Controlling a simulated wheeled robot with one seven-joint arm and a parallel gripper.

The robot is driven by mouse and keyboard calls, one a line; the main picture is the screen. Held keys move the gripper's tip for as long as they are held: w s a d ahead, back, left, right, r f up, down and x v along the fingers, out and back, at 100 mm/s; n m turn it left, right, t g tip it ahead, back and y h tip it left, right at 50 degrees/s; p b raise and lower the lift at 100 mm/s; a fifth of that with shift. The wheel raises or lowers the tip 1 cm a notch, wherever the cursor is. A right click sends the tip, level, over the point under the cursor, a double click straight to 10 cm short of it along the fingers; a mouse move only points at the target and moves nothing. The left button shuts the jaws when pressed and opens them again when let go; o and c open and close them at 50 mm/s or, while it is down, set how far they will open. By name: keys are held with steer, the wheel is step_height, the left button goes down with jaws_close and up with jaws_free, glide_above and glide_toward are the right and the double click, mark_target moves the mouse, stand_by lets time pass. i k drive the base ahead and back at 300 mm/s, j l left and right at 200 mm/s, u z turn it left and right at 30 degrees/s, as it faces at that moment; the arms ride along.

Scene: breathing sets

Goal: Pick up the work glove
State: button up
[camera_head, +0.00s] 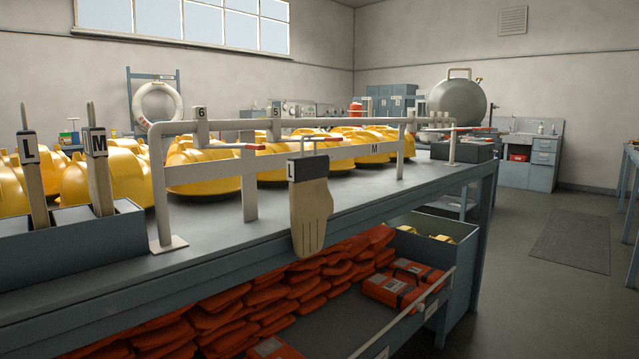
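The work glove (311,215) is tan with a dark cuff marked L. It hangs with its fingers down at the front of a pale metal rack (228,162), near the middle of the head view. Its lower part hangs in front of the bench's front edge. A red-tipped peg (322,138) shows just above the cuff. How the glove is fastened to the rack is too small to tell. My gripper is not in view.
The rack stands on a long grey bench (345,194) with several yellow domed items (205,165) behind it. A grey bin (70,240) holds two upright pieces marked L and M. Orange packs (270,305) fill the lower shelf. Open floor (520,300) lies at right.

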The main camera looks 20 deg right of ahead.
mark_target(310, 201)
steer(key=u, duration=0.65)
steer(key=i+l+u, duration=0.1)
steer(key=u, duration=0.4)
steer(key=l+u, duration=0.6)
steer(key=u, duration=0.35)
steer(key=l+u, duration=0.25)
steer(key=u, duration=0.25)
steer(key=k+l+u, duration=0.1)
steer(key=u, duration=0.4)
steer(key=l, duration=0.1)
